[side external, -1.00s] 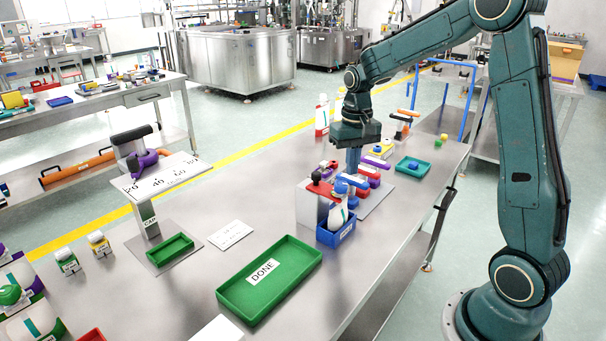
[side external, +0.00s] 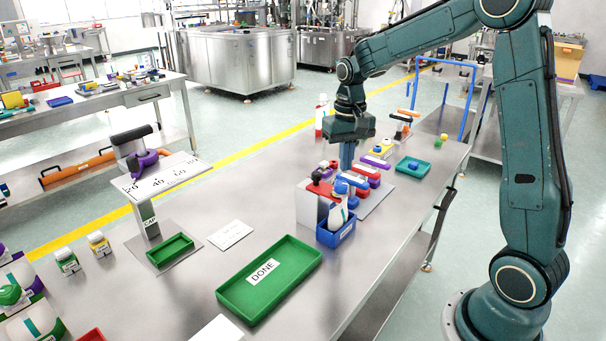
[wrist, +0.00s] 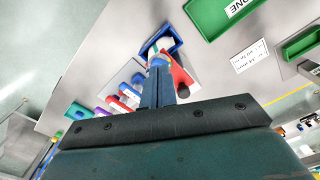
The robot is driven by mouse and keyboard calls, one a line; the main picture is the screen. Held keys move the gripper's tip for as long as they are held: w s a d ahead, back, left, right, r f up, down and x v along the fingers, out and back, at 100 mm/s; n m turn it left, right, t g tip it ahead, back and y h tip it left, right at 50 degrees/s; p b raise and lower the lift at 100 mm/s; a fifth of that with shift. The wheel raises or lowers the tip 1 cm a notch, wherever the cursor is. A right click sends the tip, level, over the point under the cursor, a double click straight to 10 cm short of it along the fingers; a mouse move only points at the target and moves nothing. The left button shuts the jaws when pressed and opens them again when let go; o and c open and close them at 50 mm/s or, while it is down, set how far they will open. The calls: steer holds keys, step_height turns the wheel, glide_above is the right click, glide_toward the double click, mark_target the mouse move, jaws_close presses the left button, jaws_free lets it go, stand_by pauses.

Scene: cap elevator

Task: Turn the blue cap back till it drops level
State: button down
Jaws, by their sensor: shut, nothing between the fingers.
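The blue cap (side external: 341,187) sits on top of a white bottle (side external: 338,215). The bottle stands in a blue holder (side external: 336,236) near the table's front edge. My gripper (side external: 346,168) points down with its fingers together and empty, just above or behind the cap; I cannot tell the exact gap. In the wrist view my gripper's fingers (wrist: 158,72) cover most of the cap area. The blue holder (wrist: 163,38) shows beyond the fingertips there.
A red piece (side external: 323,190) with a black knob sits beside the cap on a grey block.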

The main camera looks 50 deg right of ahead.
mark_target(340, 187)
steer(key=shift+f, duration=0.15)
step_height(340, 187, down, 7)
stand_by(0.7)
steer(key=shift+w+d, duration=0.45)
stand_by(1.7)
steer(key=shift+s+d, duration=0.15)
steer(key=shift+d, duration=0.05)
stand_by(0.4)
steer(key=shift+s+a, duration=0.25)
steer(key=shift+s, duration=0.1)
steer(key=shift+r, duration=0.2)
